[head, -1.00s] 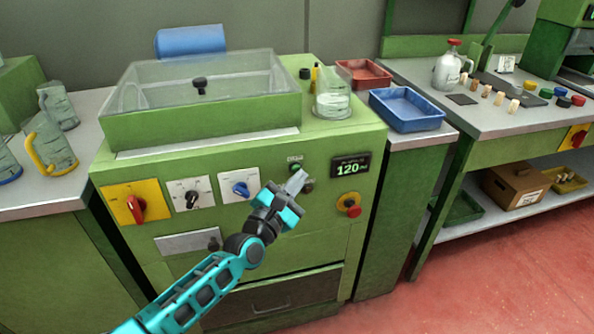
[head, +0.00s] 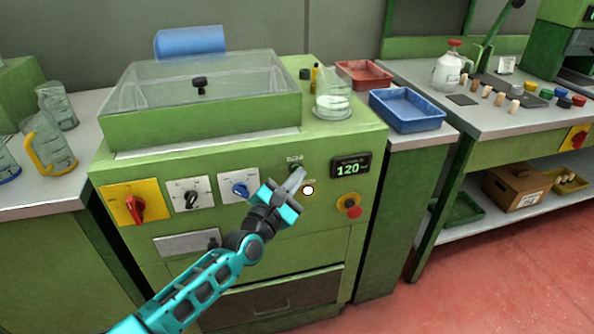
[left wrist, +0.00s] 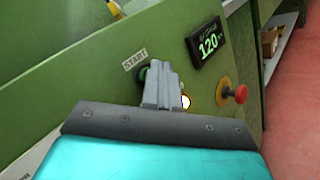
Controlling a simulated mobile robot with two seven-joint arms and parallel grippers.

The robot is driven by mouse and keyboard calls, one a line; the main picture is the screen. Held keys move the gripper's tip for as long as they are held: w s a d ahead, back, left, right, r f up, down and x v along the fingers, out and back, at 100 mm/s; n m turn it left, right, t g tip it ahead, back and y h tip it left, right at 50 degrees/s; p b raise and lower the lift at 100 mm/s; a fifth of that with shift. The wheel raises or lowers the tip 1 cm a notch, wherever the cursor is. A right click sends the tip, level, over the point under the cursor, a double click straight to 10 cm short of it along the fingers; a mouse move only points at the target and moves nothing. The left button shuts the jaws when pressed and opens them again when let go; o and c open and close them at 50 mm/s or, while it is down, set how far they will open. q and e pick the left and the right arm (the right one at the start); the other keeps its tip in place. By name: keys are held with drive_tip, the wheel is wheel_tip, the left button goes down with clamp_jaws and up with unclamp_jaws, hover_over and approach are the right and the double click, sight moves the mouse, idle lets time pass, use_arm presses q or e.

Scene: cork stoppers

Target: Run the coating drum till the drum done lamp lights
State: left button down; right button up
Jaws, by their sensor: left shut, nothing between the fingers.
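The green coating drum machine (head: 290,245) stands in front of me, its clear lid (head: 200,75) down. My left gripper (head: 298,175) is shut and empty, its fingertips at the start button (head: 295,167) on the front panel. In the left wrist view the fingers (left wrist: 158,75) cover part of the dark green start button (left wrist: 141,72); I cannot tell whether they touch it. A lamp (head: 308,190) just right of the fingers glows white, and it also shows in the left wrist view (left wrist: 185,102). The display (head: 350,167) reads 120. My right gripper is not in view.
A red emergency knob (head: 352,211) on yellow is right of the lamp. A red main switch (head: 135,206) and two dials (head: 191,194) are at left. A glass beaker (head: 333,98) stands on the machine top. Blue (head: 407,108) and red trays (head: 364,73) lie at right.

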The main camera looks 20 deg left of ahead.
use_arm(q)
drive_tip(key=shift+s+d+p, duration=0.4)
drive_tip(key=shift+s+d, duration=0.05)
drive_tip(key=shift+s, duration=0.25)
drive_tip(key=s+d, duration=0.1)
drive_tip(key=s+d+p, duration=0.1)
drive_tip(key=s+p, duration=0.1)
drive_tip(key=s, duration=0.1)
drive_tip(key=shift+s+d, duration=0.1)
drive_tip(key=shift+d, duration=0.3)
idle(0.6)
